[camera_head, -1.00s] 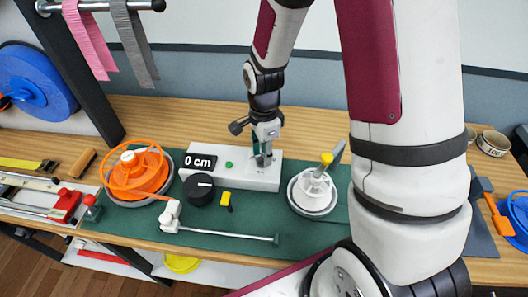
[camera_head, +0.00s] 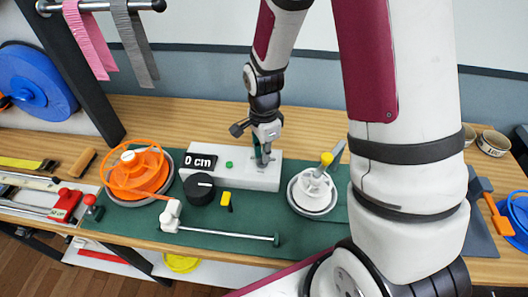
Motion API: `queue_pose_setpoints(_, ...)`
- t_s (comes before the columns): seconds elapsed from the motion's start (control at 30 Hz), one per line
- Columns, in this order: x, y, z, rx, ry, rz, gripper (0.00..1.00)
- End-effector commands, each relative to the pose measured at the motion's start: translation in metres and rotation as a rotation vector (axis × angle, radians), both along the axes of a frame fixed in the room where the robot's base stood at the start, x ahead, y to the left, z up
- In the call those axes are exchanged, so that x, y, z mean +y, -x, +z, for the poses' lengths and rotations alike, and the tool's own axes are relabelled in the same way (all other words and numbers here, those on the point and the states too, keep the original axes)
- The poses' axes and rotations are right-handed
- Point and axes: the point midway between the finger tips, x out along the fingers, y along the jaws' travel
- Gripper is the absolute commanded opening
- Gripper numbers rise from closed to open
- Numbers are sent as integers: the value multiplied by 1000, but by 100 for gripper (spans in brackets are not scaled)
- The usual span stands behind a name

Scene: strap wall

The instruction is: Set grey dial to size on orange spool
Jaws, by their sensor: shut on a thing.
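A dark grey, nearly black round dial (camera_head: 200,189) with a white mark stands at the front left of a long white box (camera_head: 238,178). The box's black display (camera_head: 200,161) reads "0 cm". The orange spool (camera_head: 135,168) stands at the left on a grey round base; I cannot read any size on it. My gripper (camera_head: 264,162) points down at the right part of the white box, right of the dial and apart from it. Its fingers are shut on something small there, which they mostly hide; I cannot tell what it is.
A green button (camera_head: 229,164) is on the box. A yellow-and-black piece (camera_head: 227,199) lies in front. A metal rod (camera_head: 225,234) crosses the green mat (camera_head: 180,252). A white spool (camera_head: 313,190) stands right of the box. My arm covers the right side.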

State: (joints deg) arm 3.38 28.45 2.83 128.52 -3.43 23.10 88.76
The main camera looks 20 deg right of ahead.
Motion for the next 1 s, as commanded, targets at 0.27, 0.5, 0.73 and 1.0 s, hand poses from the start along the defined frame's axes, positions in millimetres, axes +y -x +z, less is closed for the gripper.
queue_pose_setpoints(0.27,0,-1,1,0,0,191,0)
queue_pose_setpoints(0.5,1,-2,1,-1,0,417,0)
queue_pose_setpoints(0.73,1,-4,1,-1,0,637,0)
queue_pose_setpoints(1.0,3,-5,1,-2,0,893,0)
